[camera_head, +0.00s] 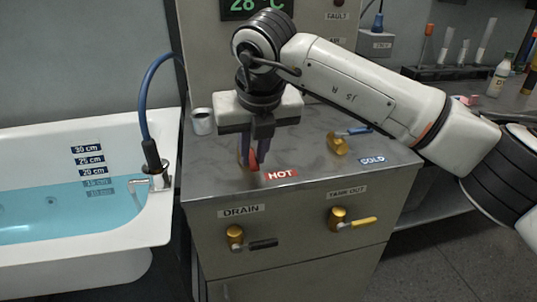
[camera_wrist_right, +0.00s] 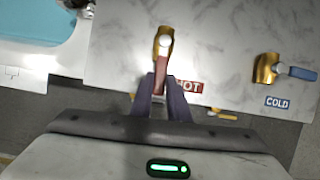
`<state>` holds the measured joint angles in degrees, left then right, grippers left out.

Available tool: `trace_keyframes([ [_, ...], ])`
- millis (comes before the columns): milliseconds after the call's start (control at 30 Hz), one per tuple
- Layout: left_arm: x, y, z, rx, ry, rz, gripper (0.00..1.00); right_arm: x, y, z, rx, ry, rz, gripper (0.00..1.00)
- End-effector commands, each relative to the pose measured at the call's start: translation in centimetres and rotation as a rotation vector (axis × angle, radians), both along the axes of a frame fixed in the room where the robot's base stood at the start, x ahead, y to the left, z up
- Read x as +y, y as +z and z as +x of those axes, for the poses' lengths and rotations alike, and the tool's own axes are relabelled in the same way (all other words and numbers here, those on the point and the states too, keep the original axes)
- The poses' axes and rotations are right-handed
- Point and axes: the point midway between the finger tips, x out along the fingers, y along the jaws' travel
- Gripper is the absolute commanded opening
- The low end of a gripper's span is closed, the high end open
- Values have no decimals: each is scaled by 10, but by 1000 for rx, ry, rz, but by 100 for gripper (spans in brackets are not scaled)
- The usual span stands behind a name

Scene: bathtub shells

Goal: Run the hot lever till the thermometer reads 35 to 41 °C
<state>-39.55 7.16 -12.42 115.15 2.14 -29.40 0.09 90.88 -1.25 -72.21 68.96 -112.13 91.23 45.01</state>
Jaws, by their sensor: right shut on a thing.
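The hot lever (camera_head: 254,160) has a red handle and a brass body, on top of the grey cabinet beside the red HOT label (camera_head: 281,174). My right gripper (camera_head: 257,158) is shut on its handle. In the right wrist view the lever (camera_wrist_right: 162,62) runs between the two fingers of the right gripper (camera_wrist_right: 161,92). The thermometer display (camera_head: 257,8) is partly cut off and partly behind my wrist; its green digits appear to read 28 °C. The bathtub (camera_head: 150,215) on the left holds blue water (camera_head: 60,212). My left gripper is not in view.
The blue-handled cold lever (camera_head: 340,142) stands to the right. The drain lever (camera_head: 238,238) and yellow tank-out lever (camera_head: 350,220) are on the cabinet front. A metal cup (camera_head: 203,122) stands at the back left. A blue hose (camera_head: 147,105) reaches the tub's rim.

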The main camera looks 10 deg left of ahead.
Motion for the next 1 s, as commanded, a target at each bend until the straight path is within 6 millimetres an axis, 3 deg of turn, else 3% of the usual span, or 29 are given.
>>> trace_keyframes([
  [200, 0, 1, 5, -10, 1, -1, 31, 10, 2, -1, -3, -40, 3, 0],
  [667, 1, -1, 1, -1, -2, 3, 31, 12, 2, -1, -3, -53, 5, 0],
  [700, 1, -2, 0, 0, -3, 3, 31, 12, 2, -1, -3, -53, 5, 20],
  [800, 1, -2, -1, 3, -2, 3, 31, 12, 2, -1, -3, -52, 4, 34],
  [1000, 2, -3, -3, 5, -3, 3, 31, 12, 1, -1, -1, -49, 2, 34],
])
